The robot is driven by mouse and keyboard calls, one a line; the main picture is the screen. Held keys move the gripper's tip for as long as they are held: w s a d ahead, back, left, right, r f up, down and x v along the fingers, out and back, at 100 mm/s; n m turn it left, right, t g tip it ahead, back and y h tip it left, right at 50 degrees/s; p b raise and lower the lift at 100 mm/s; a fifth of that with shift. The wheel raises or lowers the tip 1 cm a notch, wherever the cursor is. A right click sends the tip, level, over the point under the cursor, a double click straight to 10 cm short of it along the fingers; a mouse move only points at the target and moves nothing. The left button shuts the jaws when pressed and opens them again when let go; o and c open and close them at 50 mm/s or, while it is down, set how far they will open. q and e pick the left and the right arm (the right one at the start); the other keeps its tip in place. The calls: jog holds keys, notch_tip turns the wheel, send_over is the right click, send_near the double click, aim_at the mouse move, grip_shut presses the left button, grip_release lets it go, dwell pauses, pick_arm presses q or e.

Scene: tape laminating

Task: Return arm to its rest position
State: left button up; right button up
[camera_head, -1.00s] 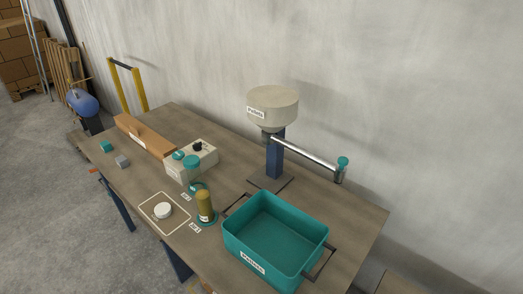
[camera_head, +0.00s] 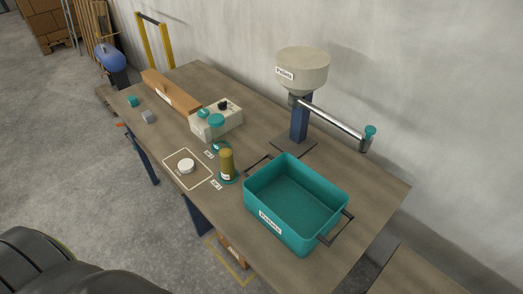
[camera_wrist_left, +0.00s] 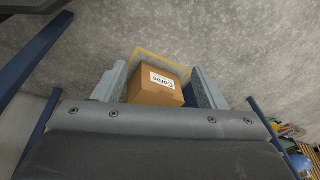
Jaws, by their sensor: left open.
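My left gripper (camera_wrist_left: 157,85) shows in the left wrist view with its two fingers apart and nothing between them. Past the fingers a cardboard box labelled "Cores" (camera_wrist_left: 155,92) stands on the floor inside a yellow outline. In the head view a dark part of my arm fills the lower left corner, clear of the table (camera_head: 375,215); no gripper shows there. My right gripper is in neither view.
The table holds a teal bin (camera_head: 290,205), a dispenser with a pale hopper (camera_head: 303,70), a beige machine (camera_head: 217,122), an olive cylinder (camera_head: 226,162), a white disc (camera_head: 186,166) and a long brown box (camera_head: 171,93). Open floor (camera_head: 60,180) lies left of the table.

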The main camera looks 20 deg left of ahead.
pick_arm(q)
jog(key=s+d+f, duration=0.1)
jog(key=s+f, duration=0.7)
jog(key=s, duration=0.3)
jog(key=shift+f+g, duration=0.25)
jog(key=shift+g, duration=0.15)
jog(key=shift+d, duration=0.1)
